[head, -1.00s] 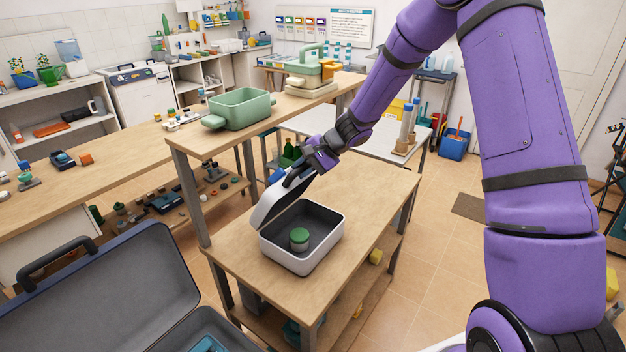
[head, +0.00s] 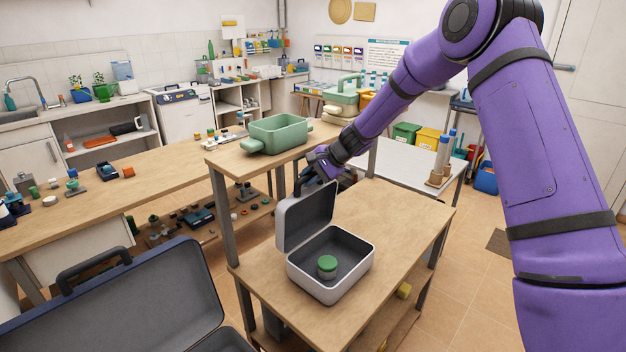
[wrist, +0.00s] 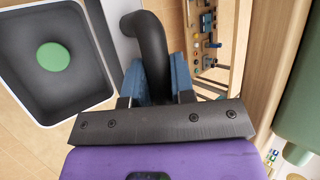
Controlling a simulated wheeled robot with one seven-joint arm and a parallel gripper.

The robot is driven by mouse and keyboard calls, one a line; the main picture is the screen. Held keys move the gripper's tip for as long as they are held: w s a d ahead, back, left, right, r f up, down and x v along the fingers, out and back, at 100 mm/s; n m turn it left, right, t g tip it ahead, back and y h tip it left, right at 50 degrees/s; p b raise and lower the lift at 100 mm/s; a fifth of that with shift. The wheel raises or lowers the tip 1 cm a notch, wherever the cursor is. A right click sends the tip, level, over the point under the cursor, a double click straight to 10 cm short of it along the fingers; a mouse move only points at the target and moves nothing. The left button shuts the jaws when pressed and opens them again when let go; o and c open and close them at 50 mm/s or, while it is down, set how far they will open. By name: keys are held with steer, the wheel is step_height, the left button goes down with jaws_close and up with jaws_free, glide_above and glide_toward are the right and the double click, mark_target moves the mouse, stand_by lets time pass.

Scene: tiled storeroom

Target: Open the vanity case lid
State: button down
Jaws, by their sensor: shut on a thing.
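The vanity case (head: 318,290) is a small white case with a dark grey inside, standing on the wooden table. Its lid (head: 302,218) stands about upright at the left rim. A green-topped jar (head: 327,266) sits inside; its round top (wrist: 52,57) also shows in the wrist view. My gripper (head: 320,172) is at the lid's top edge. In the wrist view my gripper (wrist: 158,88) has its blue fingertips shut on the black handle (wrist: 150,42) of the lid.
A green tub (head: 280,134) stands on the raised shelf (head: 228,163) behind the lid, close to my gripper. A larger dark blue case (head: 150,300) stands open at the lower left. The table's right part (head: 400,215) is clear.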

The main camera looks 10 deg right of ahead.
steer(key=c, duration=1)
jaws_free()
steer(key=shift+d+r, duration=0.1)
steer(key=v, duration=1)
steer(key=shift+d+r, duration=0.15)
steer(key=shift+r, duration=0.1)
steer(key=s+d+r+n+h, duration=0.1)
steer(key=s+r+n+h, duration=0.15)
steer(key=s+r, duration=0.65)
steer(key=s+r+n+h, duration=0.25)
steer(key=s+r, duration=0.25)
steer(key=s, duration=0.8)
steer(key=s+d+n+h, duration=0.1)
steer(key=s+d, duration=0.1)
steer(key=s, duration=0.5)
steer(key=s+d+r+n+t+h, duration=0.1)
steer(key=s+d, duration=0.1)
steer(key=s, duration=0.6)
steer(key=s+d+n+h, duration=0.1)
steer(key=s+d+n, duration=0.1)
steer(key=s, duration=0.5)
steer(key=shift+s+d+r+t+h, duration=0.3)
steer(key=shift+s+d+r+t, duration=0.1)
steer(key=shift+d, duration=0.1)
